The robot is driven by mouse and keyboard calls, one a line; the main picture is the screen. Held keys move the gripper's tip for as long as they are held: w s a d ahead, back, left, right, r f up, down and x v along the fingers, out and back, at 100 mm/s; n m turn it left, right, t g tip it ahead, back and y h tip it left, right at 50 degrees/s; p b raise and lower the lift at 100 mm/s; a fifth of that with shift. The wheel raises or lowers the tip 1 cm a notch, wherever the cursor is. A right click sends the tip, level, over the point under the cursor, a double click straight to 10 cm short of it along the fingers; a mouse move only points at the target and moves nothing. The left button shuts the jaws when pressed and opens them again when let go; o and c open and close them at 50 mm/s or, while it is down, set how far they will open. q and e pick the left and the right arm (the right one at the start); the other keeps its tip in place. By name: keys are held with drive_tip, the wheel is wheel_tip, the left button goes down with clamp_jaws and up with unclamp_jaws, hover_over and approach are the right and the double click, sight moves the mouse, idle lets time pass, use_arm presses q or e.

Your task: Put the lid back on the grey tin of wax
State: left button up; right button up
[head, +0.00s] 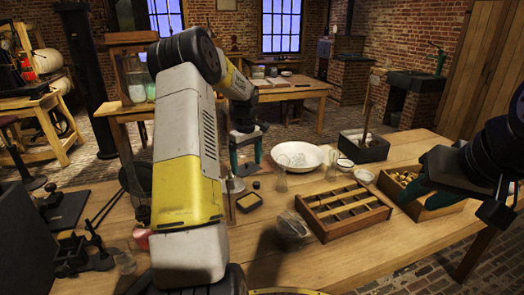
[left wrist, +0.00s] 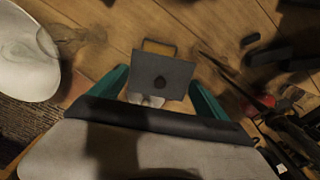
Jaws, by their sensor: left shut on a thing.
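A flat grey square lid (left wrist: 180,72) with a dark round knob is between the teal fingers of my left gripper (left wrist: 160,92), which is shut on it. In the head view my left gripper (head: 245,168) hangs above the table, left of the white bowl, and the lid is hard to make out there. The open grey tin of wax (head: 249,202), square with a tan inside, stands on the table nearer to me than the gripper. Its rim also shows in the left wrist view (left wrist: 158,42), partly covered by the lid. My right gripper (head: 425,185) is open and empty at the right.
A white bowl (head: 310,150) and a glass jar (head: 281,178) stand right of the tin. A divided wooden tray (head: 312,216) and a tipped glass jar (head: 290,226) are nearer. A wooden box of small pieces (head: 393,188) is by my right gripper. Dark stands crowd the left.

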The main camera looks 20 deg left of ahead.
use_arm(q)
drive_tip(key=shift+w+d+f, duration=0.1)
drive_tip(key=shift+f, duration=3.35)
drive_tip(key=shift+w+d+f, duration=0.1)
drive_tip(key=shift+f, duration=3.3)
drive_tip(key=shift+f, duration=0.15)
drive_tip(key=o, duration=1.2)
drive_tip(key=shift+c, duration=0.2)
wheel_tip(320, 180, up, 7)
